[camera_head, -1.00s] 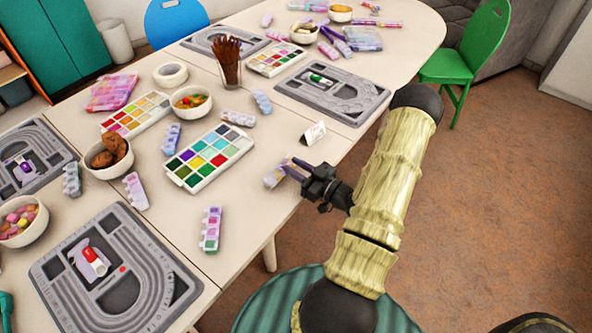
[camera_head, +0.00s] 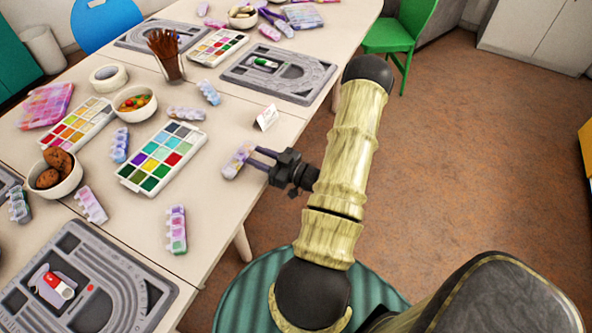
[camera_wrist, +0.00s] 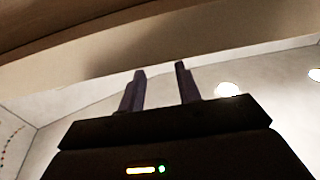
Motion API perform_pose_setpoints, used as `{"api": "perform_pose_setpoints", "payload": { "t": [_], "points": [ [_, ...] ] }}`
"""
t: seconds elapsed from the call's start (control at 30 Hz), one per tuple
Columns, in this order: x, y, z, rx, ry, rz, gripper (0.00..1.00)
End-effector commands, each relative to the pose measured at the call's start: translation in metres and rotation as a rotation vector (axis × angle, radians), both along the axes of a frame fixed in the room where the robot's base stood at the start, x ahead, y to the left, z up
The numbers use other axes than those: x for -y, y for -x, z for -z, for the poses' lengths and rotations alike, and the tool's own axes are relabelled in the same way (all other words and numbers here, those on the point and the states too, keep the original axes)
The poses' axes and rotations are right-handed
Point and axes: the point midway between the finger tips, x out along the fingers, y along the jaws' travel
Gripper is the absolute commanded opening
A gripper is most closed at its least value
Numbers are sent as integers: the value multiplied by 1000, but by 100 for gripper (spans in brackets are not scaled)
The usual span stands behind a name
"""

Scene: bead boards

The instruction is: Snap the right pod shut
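My gripper (camera_head: 252,159) is at the near right edge of the table, its two dark fingers pointing left. In the wrist view my gripper (camera_wrist: 160,78) has its fingers apart with nothing visible between them. A pale lilac bead pod (camera_head: 236,163) lies at the fingertips; I cannot tell whether they touch it. It is the rightmost pod along the near edge; its lid is too small to judge. Another pod with pink and green cells (camera_head: 176,230) lies further left near the same edge. More pods lie behind, including a lilac one (camera_head: 92,205) and a blue one (camera_head: 120,145).
A paint palette (camera_head: 138,184) lies left of my gripper, and a small white card (camera_head: 266,118) stands behind it. Grey bead boards lie at the front left (camera_head: 128,262) and back (camera_head: 308,91). A green chair (camera_head: 402,38) stands beyond the table. The floor on the right is clear.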

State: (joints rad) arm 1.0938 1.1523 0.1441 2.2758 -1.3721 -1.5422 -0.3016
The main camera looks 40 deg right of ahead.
Motion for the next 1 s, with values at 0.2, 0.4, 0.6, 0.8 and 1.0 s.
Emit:
{"api": "perform_pose_setpoints", "payload": {
  "t": [0.2,0.4,0.6,0.8,1.0],
  "points": [
    [16,41,3,-2,1,4,34],
    [30,79,5,-3,1,5,34],
    [43,115,7,-3,1,4,34],
    [51,138,8,-1,0,1,34],
    [52,142,8,-1,-1,0,34]
  ]
}}
